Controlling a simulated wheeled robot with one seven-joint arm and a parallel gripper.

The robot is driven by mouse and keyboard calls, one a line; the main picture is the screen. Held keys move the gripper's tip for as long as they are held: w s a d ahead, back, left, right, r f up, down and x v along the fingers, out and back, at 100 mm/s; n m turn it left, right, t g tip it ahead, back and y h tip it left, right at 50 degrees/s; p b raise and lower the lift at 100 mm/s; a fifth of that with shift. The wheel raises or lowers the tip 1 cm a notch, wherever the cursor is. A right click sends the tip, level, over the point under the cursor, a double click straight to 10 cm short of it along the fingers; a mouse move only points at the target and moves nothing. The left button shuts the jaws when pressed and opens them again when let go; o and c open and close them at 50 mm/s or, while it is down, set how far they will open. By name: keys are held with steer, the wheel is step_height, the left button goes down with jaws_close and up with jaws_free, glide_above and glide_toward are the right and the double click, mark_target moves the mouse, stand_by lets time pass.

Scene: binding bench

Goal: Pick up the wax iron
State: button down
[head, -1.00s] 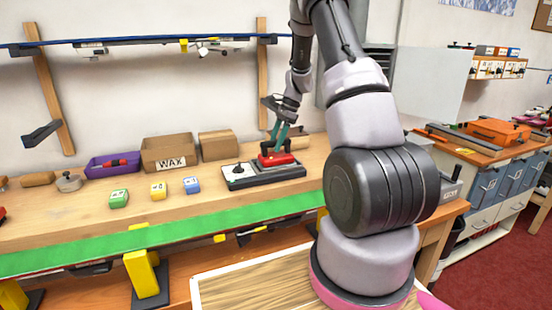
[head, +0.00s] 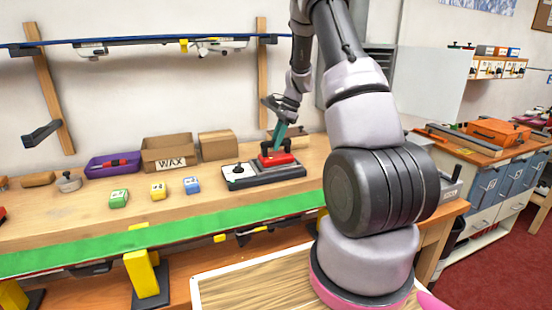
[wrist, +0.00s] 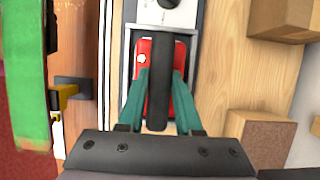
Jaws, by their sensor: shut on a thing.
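The wax iron (head: 280,160) has a red body and a black handle. It sits on the dark part of a low stand (head: 285,174) on the bench, beside a white panel with a black knob. In the wrist view its red body (wrist: 144,55) lies under the black handle, within the stand's frame. My gripper (head: 279,142), with teal fingers, points down onto the iron from above. In the wrist view the fingers (wrist: 160,78) are on both sides of the black handle, shut on it. The iron appears still resting on the stand.
A cardboard box marked WAX (head: 168,152), a second box (head: 217,145) and a purple tray (head: 112,164) stand at the back of the bench. Green, yellow and blue blocks (head: 192,185) lie in front. The bench front edge is green.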

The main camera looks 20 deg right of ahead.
steer(key=shift+r, duration=0.1)
stand_by(0.7)
step_height(320, 180, up, 10)
steer(key=shift+f, duration=0.1)
stand_by(0.4)
steer(key=c, duration=1.3)
jaws_free()
jaws_close()
